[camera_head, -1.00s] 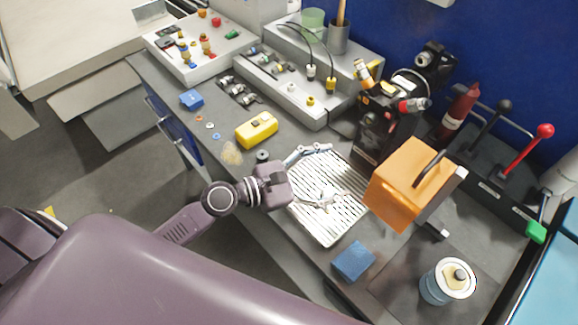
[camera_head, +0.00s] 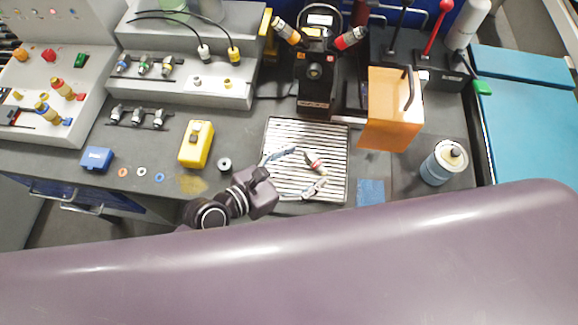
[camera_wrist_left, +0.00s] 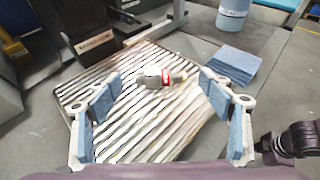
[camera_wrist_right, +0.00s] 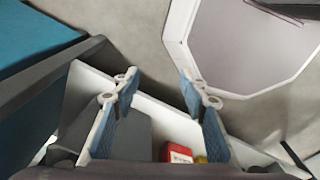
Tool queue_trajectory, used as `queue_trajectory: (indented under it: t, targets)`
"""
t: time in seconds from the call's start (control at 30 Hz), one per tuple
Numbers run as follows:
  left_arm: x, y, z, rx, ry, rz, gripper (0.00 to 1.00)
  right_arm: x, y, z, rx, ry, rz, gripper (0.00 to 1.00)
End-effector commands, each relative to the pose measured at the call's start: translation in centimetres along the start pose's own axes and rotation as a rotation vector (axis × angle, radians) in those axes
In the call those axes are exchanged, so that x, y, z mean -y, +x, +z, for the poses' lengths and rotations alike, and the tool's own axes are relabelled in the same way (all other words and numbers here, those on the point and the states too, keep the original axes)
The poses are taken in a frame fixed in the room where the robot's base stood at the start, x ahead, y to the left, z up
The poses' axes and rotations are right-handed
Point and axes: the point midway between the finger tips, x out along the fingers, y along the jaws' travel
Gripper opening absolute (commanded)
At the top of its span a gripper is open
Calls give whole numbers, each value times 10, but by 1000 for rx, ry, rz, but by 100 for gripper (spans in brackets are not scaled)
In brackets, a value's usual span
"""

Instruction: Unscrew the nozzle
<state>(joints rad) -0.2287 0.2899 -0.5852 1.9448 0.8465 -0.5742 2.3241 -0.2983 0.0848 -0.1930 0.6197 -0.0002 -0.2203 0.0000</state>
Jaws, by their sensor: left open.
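A small grey piece with a red band (camera_head: 315,163), which may be the nozzle, lies on the slatted metal tray (camera_head: 339,135). It also shows in the left wrist view (camera_wrist_left: 163,77), lying on its side across the slats. My left gripper (camera_head: 298,171) is open over the tray, its blue-padded fingers (camera_wrist_left: 158,90) on either side of the piece and apart from it. My right gripper (camera_wrist_right: 158,85) is open and empty in the right wrist view, away from the tray; the head view does not show it. Whether the piece is screwed to anything cannot be told.
A black machine (camera_head: 316,70) with orange-and-red-tipped handles stands behind the tray. An orange box (camera_head: 388,115) and a blue canister (camera_head: 440,165) are to the right. A blue pad (camera_head: 370,191) lies beside the tray. A yellow case (camera_head: 196,143) is to the left.

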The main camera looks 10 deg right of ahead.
Motion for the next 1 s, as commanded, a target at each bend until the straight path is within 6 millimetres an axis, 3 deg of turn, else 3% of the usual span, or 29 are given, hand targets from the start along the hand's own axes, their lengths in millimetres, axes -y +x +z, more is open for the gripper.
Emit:
queue_trajectory:
  t: [0.3,0.67,1.0]
  targets:
    - [-1,42,0,0,0,1,73,0,-5,2,3,-5,0,40]
    - [-1,48,0,0,0,1,73,13,-5,0,0,-4,-15,40]
    - [-1,48,0,-1,0,1,38,11,-5,0,0,-5,-13,40]
